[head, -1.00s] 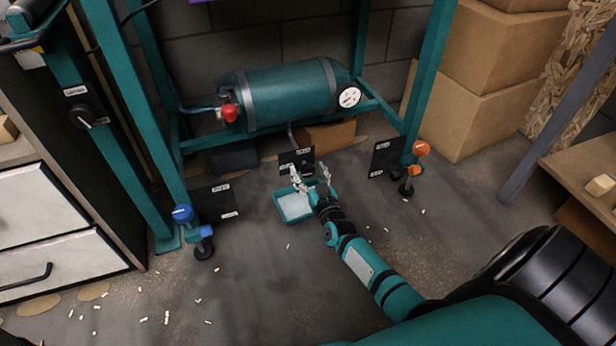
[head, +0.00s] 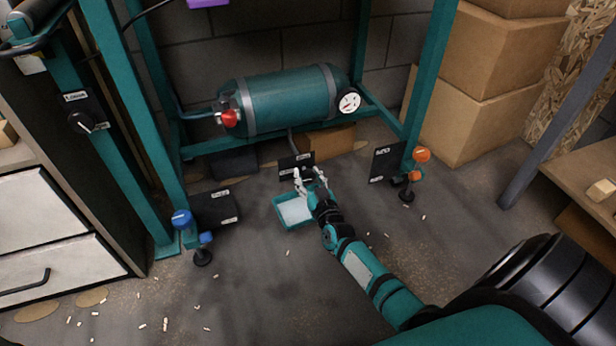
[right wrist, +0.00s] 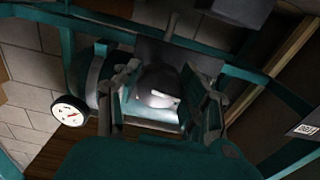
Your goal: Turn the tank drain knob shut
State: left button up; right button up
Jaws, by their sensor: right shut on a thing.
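The teal tank (head: 290,98) lies on its side in the frame, with a thin pipe (head: 293,143) coming down from its underside. A small black label plate (head: 296,163) stands below the pipe, its text unreadable. My right gripper (head: 311,177) is low in front of this plate, over the back edge of a tray (head: 293,211). The knob's turn position cannot be told. My left gripper is not in view.
A red knob (head: 229,118) is at the tank's left end and a gauge (head: 349,103) at its right. A blue-handled valve (head: 182,219) and an orange-handled one (head: 421,155) stand by the frame's legs. Cardboard boxes (head: 470,110) are at the right. The floor in front is mostly clear.

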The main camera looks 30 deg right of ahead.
jog(key=shift+m, duration=0.3)
jog(key=m+p, duration=0.1)
jog(key=m, duration=0.2)
jog(key=shift+m, duration=0.3)
jog(key=m, duration=0.2)
jog(key=shift+m, duration=1.3)
jog(key=m, duration=0.4)
jog(key=shift+a, duration=0.1)
jog(key=shift+m, duration=1)
jog(key=shift+m+b, duration=0.3)
